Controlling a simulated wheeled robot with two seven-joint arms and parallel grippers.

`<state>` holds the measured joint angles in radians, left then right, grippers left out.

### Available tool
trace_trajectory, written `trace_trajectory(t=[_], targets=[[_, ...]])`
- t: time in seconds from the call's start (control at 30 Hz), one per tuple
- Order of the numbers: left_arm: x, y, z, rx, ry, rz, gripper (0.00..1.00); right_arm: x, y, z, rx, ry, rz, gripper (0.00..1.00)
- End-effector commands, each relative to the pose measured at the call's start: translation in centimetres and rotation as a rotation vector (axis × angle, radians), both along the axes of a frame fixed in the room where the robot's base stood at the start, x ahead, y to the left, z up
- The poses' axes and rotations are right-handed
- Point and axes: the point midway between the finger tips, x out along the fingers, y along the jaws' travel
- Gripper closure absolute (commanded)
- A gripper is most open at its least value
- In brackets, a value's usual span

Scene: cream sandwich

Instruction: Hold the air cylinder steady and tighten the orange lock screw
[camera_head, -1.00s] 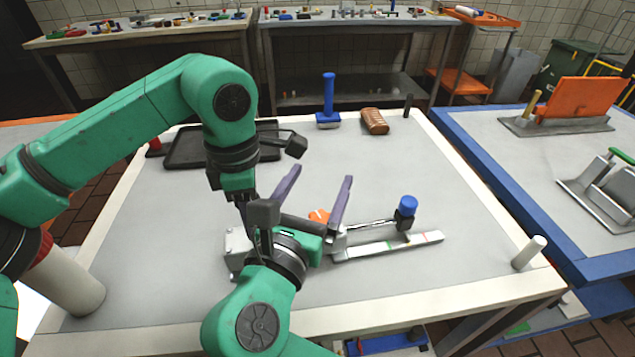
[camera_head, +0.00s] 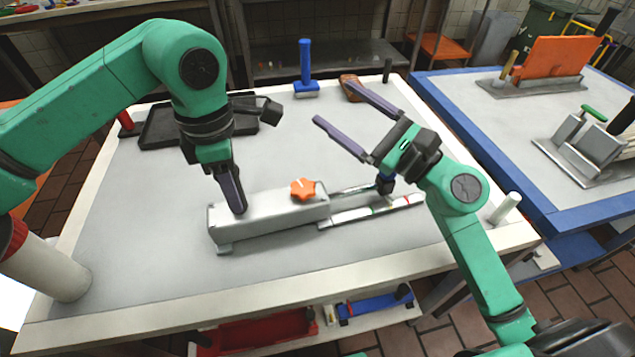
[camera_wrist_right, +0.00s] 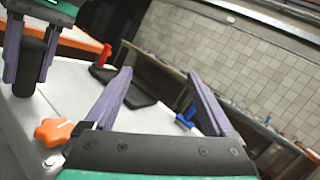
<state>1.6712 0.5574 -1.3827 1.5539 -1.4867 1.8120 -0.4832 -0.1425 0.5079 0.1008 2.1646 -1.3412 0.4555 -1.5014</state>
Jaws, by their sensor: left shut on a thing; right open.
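The air cylinder (camera_head: 275,216) is a long light-grey body lying on the table in the head view, with the orange lock screw (camera_head: 302,189) star-shaped on its top near the right end. The screw also shows at the lower left of the right wrist view (camera_wrist_right: 54,132). My left gripper (camera_head: 238,208) points down at the cylinder's left part, shut, with a dark piece (camera_wrist_right: 29,70) between its fingers in the right wrist view. My right gripper (camera_head: 335,103) is open and empty, above and to the right of the screw, not touching it.
A metal rod and flat strip (camera_head: 370,211) extend right from the cylinder. A black tray (camera_head: 165,128), blue-handled tool (camera_head: 305,75) and brown loaf-like item (camera_head: 350,88) are at the back. A white post (camera_head: 505,208) stands at the right edge.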

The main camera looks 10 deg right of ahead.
Motion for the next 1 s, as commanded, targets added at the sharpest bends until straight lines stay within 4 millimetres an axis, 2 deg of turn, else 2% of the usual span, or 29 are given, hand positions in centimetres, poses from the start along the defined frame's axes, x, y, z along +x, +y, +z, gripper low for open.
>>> trace_trajectory(t=[0.1, 0.2, 0.3, 0.4, 0.57, 0.8, 1.0], targets=[[0.0, 0.0, -0.1, 0.002, 0.001, 0.001, 1.0, -3.3, -1.4, -2.9, -0.082, 0.247, 0.195, 0.11], [0.0, 0.0, -0.1, 0.002, 0.001, 0.001, 1.0, -6.6, -2.6, -4.7, -0.145, 0.468, 0.311, 0.11], [0.0, 0.0, -0.1, 0.002, 0.0, 0.001, 1.0, -9.2, -3.6, -5.7, -0.19, 0.63, 0.37, 0.11], [0.0, 0.0, -0.1, 0.002, 0.0, 0.001, 1.0, -10.4, -4.1, -6.1, -0.212, 0.711, 0.393, 0.11], [0.0, 0.0, 0.0, 0.002, 0.0, 0.001, 1.0, -10.0, -2.7, -6.8, -0.216, 0.725, 0.4, 0.11], [0.0, 0.0, 0.0, 0.002, 0.0, 0.001, 1.0, -7.4, 2.3, -9.0, -0.212, 0.72, 0.399, 0.11], [0.0, 0.0, 0.0, 0.002, 0.0, 0.001, 1.0, -6.0, 5.2, -10.4, -0.211, 0.72, 0.397, 0.11]])
